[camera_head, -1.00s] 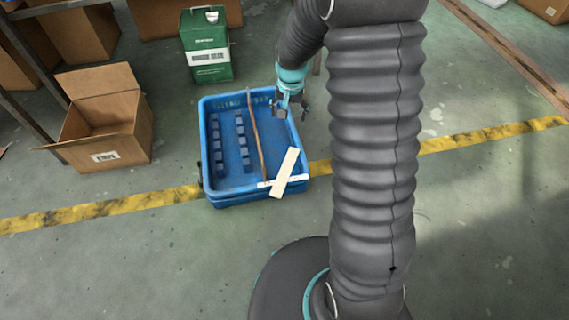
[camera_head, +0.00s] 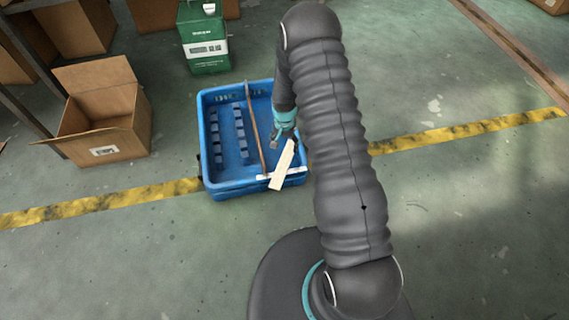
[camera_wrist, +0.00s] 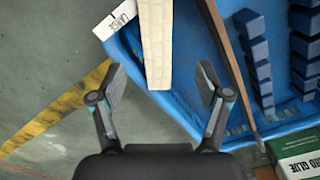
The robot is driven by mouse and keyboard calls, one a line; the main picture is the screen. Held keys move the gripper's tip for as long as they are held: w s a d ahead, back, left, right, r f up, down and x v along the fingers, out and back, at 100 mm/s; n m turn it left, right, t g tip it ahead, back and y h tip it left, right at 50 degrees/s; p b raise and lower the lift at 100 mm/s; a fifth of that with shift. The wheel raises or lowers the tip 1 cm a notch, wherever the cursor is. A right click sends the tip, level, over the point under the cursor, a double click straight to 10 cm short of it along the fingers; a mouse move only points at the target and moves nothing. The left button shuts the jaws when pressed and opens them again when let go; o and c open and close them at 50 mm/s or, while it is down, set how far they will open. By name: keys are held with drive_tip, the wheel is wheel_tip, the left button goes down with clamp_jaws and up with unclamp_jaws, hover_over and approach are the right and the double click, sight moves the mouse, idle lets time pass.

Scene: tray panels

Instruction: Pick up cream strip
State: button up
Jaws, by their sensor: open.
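The cream strip (camera_head: 283,166) lies tilted at the near right of the blue tray (camera_head: 235,184), with its near end over the front rim. In the wrist view the cream strip (camera_wrist: 156,45) runs down from the top edge between the finger lines, and its lower end stops short of the fingers. My gripper (camera_head: 283,141) is close to the strip's far end in the head view. In the wrist view my gripper (camera_wrist: 161,84) is open, with its two fingers apart on either side of the strip's line and nothing held.
A brown divider (camera_head: 255,130) splits the tray, with rows of blue blocks (camera_head: 241,137) left of it. A white label (camera_wrist: 116,18) is on the rim. A green can (camera_head: 204,42) and an open carton (camera_head: 103,120) stand on the floor behind and left.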

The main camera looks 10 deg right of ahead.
sight(285, 160)
wheel_tip(285, 160, down, 3)
drive_tip(key=shift+r, duration=0.2)
drive_tip(key=shift+s+f, duration=0.25)
drive_tip(key=shift+f, duration=1.05)
drive_tip(key=shift+s+f, duration=0.2)
drive_tip(key=shift+f, duration=1.1)
drive_tip(key=c, duration=1.1)
